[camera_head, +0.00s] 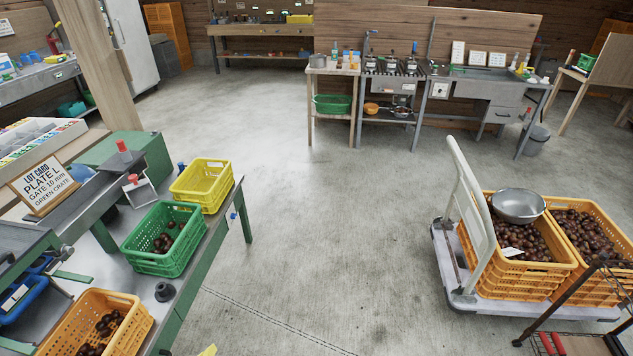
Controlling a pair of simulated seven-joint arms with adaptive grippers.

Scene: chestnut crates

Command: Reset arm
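Neither of my grippers nor my arms can be made out in the head view. A green crate (150,262) with a few chestnuts (163,243) inside stands on the green-legged bench (207,262) at the left. A yellow crate (187,197) just behind it looks empty. An orange crate (132,330) with several chestnuts stands at the bench's near end, partly cut off by the frame. A lot card (45,187) reading "PLATE L, GATE 10 mm, GREEN CRATE" stands at the far left.
A trolley (463,300) at the right carries orange crates (520,282) full of chestnuts, with a metal bowl (518,204) on top. A dark rack (560,318) stands at the lower right. A stove and sink counter line the back. The concrete floor (320,220) between is clear.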

